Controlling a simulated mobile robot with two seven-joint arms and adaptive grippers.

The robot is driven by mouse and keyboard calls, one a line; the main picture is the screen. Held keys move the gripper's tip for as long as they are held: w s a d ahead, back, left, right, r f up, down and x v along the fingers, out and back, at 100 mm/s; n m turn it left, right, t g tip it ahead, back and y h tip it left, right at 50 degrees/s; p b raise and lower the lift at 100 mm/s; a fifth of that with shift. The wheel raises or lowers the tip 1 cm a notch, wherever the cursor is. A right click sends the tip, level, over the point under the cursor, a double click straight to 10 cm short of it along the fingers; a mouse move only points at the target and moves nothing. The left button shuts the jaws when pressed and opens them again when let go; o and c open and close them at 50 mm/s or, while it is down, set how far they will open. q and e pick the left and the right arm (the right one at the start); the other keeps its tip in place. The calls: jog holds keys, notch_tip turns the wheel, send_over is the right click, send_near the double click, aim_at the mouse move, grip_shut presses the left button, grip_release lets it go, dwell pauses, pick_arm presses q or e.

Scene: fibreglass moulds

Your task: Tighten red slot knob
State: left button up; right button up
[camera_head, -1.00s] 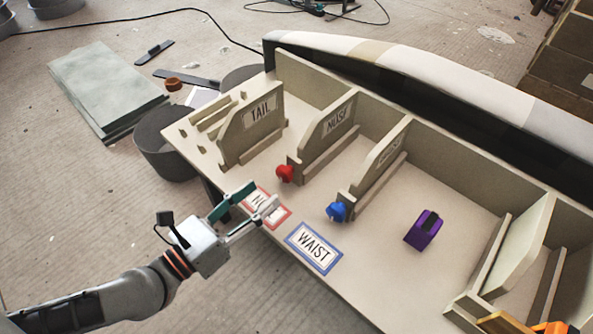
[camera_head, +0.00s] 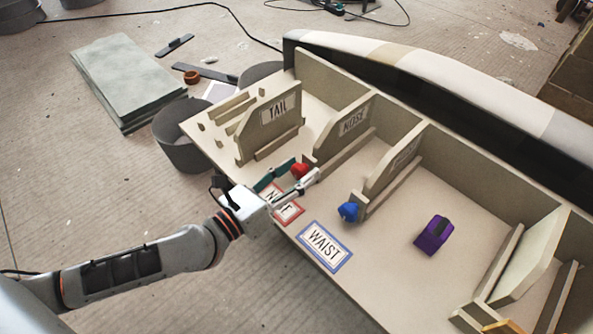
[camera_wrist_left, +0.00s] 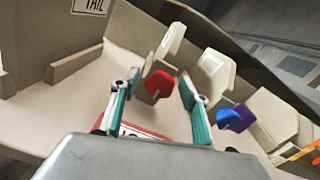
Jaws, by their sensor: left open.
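The red knob (camera_head: 300,170) sits at the front end of the slot whose board (camera_head: 345,128) is labelled NOSE. My left gripper (camera_head: 291,180) is open, with its fingers at the red knob. In the left wrist view the red knob (camera_wrist_left: 159,84) shows between and beyond the two teal-padded fingers (camera_wrist_left: 155,112); I cannot tell whether they touch it. The red-bordered label (camera_head: 287,208) lies on the bench below the gripper, partly hidden by it. My right gripper is not in view.
A blue knob (camera_head: 349,211) stands right of the red one, behind the WAIST label (camera_head: 324,246). The TAIL board (camera_head: 270,128) stands to the left. A purple block (camera_head: 434,234) lies farther right on the bench. A grey bin (camera_head: 182,136) stands at the bench's left end.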

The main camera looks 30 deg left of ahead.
pick_arm(q)
jog(key=c, duration=1.1)
jog(key=shift+r, duration=0.1)
